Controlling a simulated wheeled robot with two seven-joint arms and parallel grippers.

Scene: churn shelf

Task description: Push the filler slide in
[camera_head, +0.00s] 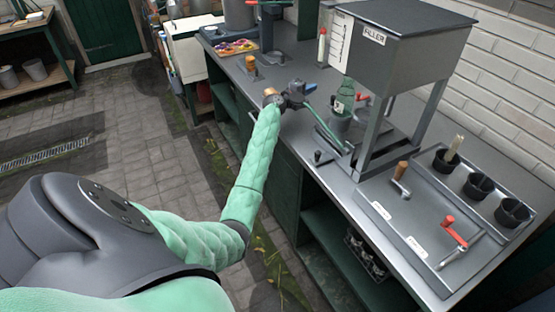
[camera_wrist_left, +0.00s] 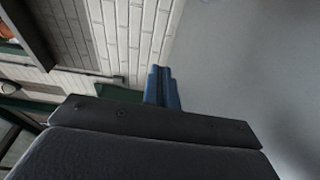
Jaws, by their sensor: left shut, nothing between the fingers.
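The filler (camera_head: 405,45) is a dark grey box on legs on the long bench, with a white scale and a "FILLER" label on its side. A green bottle-like piece (camera_head: 344,97) and a green-grey cup (camera_head: 339,124) are under its left side. A thin green bar (camera_head: 324,127) runs beside the cup toward the filler's foot; I cannot tell which part is the slide. My left gripper (camera_head: 308,88) is shut and empty, above the bench left of the filler and apart from the bottle. Its blue fingertips (camera_wrist_left: 162,88) are together in the left wrist view. My right gripper is not in view.
A small black knob (camera_head: 318,157) stands near the bench's front edge. A brick wall (camera_head: 510,75) is behind. The paved floor at left is mostly clear.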

